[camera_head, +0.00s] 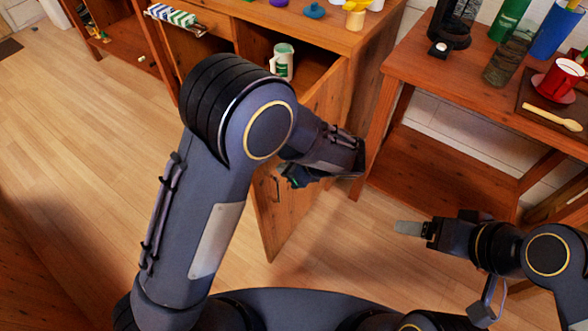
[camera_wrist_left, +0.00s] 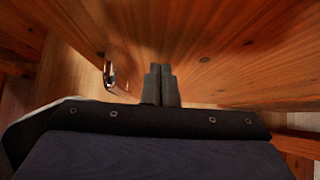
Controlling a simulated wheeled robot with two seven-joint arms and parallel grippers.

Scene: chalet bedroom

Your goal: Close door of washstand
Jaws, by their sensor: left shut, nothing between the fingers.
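The washstand (camera_head: 340,32) is a wooden cabinet at the top middle of the head view. Its door (camera_head: 277,225) stands open, swung out toward me. Its open compartment shows a white and green mug (camera_head: 283,62). My left gripper (camera_head: 297,178) is at the door, its fingers mostly hidden by the wrist in the head view. In the left wrist view the fingers (camera_wrist_left: 160,85) are shut and empty, close to the door's wood face (camera_wrist_left: 230,65), beside a metal handle (camera_wrist_left: 117,76). I cannot tell if they touch it. My right gripper (camera_head: 408,228) is low at the right, apart from the door.
A wooden table (camera_head: 425,75) stands at the right with a red cup (camera_head: 557,80), a wooden spoon (camera_head: 552,117), a green bottle (camera_head: 509,20) and a blue cup (camera_head: 557,30). A lower shelf (camera_head: 440,170) is under it. The floor (camera_head: 80,120) at the left is clear.

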